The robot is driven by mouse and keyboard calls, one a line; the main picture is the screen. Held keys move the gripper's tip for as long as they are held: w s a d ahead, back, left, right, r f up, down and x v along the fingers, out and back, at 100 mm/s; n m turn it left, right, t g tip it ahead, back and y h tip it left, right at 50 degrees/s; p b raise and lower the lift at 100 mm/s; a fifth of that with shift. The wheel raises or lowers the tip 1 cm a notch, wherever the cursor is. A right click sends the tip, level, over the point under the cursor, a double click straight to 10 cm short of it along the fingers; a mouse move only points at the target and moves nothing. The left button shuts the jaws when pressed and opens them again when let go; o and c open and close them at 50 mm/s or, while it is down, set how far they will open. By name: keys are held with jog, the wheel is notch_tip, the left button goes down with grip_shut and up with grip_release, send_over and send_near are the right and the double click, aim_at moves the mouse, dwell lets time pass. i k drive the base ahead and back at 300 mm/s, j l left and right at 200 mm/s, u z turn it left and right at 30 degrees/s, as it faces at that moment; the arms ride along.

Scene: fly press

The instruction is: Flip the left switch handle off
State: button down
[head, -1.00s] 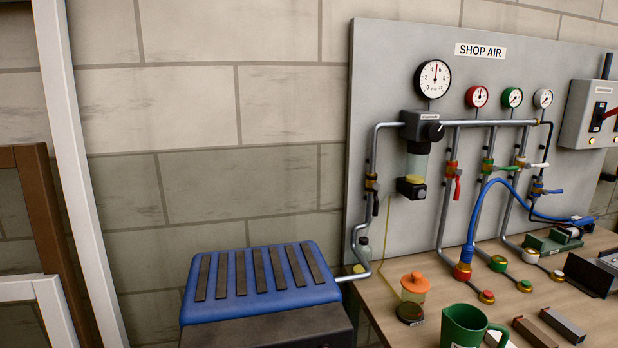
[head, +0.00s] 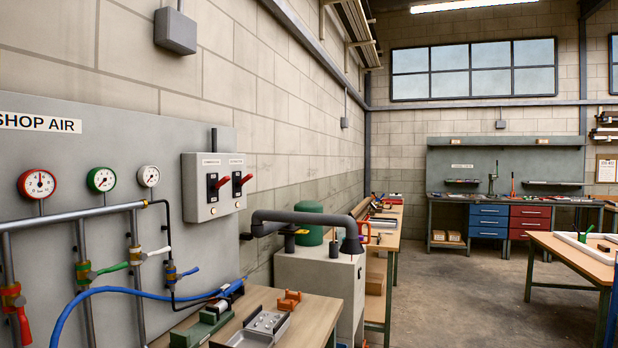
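A light grey switch box (head: 213,190) hangs on the right end of the grey shop air panel, in the left half of the head view. It has two switches side by side, each with a red-tipped handle on a dark plate. The left switch handle (head: 221,183) points up and to the right. The right switch handle (head: 243,181) is angled much the same way. Small labels sit above both, too small to read. A small orange lamp or button shows below each. My gripper is not in view.
Open concrete floor (head: 450,290) lies to the right, before a workbench with drawers.

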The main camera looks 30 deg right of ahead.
aim_at(224, 180)
jog(key=z, duration=0.2)
jog(key=i+l+u, duration=0.3)
jog(key=i+l, duration=1.5)
